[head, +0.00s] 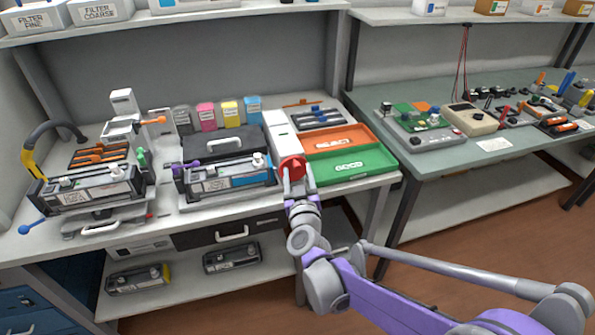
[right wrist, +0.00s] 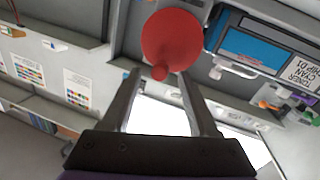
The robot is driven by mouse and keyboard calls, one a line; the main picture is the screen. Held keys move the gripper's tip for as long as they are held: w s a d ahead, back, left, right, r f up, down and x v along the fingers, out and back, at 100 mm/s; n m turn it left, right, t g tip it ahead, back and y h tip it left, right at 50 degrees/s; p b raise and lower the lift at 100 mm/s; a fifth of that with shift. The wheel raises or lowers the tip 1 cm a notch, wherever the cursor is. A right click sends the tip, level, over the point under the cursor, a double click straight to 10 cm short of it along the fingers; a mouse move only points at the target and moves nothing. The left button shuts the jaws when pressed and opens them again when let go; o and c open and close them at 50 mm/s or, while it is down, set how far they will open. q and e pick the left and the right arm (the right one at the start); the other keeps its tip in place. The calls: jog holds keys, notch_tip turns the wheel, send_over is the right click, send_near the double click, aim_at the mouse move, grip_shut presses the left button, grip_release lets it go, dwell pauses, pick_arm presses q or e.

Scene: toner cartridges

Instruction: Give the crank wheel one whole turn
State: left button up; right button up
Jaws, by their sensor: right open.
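The crank wheel is a red disc (head: 293,167) on the front of a tall white unit (head: 280,135), near the bench's front edge. In the right wrist view the red disc (right wrist: 172,36) fills the upper middle, with a small red knob (right wrist: 160,73) at its lower rim. My right gripper (head: 297,183) is open and right at the wheel, partly covering it in the head view. In the wrist view its two fingertips lie on either side of the knob, with gaps visible; I cannot tell the depth between them. My left gripper is not in view.
A toner cartridge (head: 228,182) stands left of the wheel, and another cartridge (head: 90,190) sits farther left. Orange (head: 330,140) and green (head: 350,163) trays lie to the right. A second bench (head: 470,163) stands beyond a gap at right.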

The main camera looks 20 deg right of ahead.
jog(key=shift+w, duration=0.55)
grip_shut()
jog(key=shift+d, duration=0.1)
